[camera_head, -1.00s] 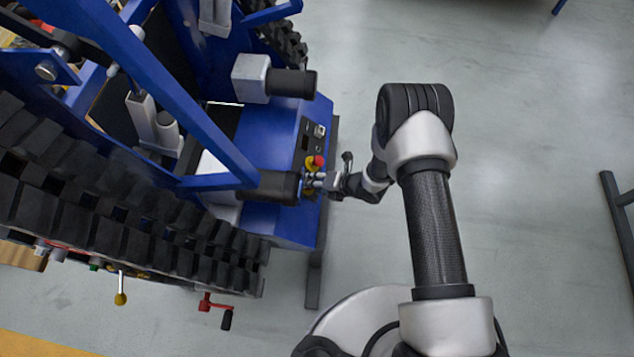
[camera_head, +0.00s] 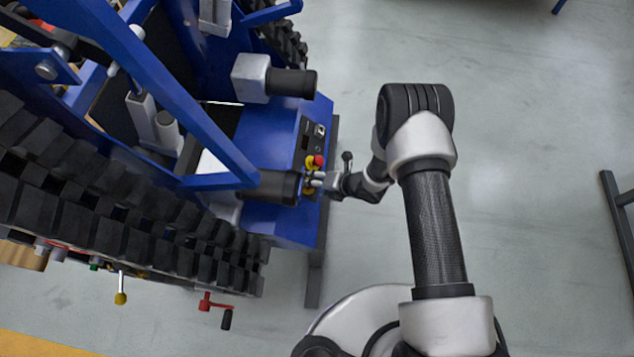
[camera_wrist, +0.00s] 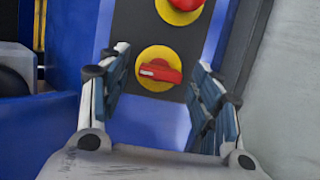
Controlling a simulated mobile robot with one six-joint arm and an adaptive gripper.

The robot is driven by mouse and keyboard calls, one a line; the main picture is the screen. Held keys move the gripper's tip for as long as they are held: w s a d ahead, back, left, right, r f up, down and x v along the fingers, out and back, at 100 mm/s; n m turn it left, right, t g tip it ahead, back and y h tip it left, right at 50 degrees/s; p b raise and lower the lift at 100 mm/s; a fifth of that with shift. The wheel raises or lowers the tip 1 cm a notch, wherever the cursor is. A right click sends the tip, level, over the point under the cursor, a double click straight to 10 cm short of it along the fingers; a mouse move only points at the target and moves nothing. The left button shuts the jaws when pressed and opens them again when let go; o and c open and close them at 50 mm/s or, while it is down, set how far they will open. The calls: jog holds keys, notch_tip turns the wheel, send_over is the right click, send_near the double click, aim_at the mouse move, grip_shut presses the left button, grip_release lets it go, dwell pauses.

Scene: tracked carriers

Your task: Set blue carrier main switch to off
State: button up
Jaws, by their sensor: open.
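The blue carrier (camera_head: 285,222) stands at the left in the head view, with a dark control panel on its end. In the wrist view the main switch (camera_wrist: 160,71) is a red rotary knob on a round yellow plate. The knob lies nearly sideways, tilted slightly down to the right. My gripper (camera_wrist: 163,82) is open, with one finger to the left and one to the right of the switch. I cannot tell whether the fingers touch the plate. In the head view my gripper (camera_head: 314,182) is at the panel and partly covers the switch.
A red button (camera_wrist: 186,3) on a yellow base sits just above the switch in the wrist view. A black cylinder (camera_head: 270,187) juts out close to my gripper. A dark rubber track (camera_head: 130,225) runs along the carrier. The grey floor at right is mostly clear.

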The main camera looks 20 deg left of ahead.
jog(key=shift+d+r, duration=0.1)
jog(key=v, duration=1.1)
jog(key=shift+d+r, duration=0.2)
jog(key=shift+r, duration=0.1)
jog(key=shift+s, duration=0.1)
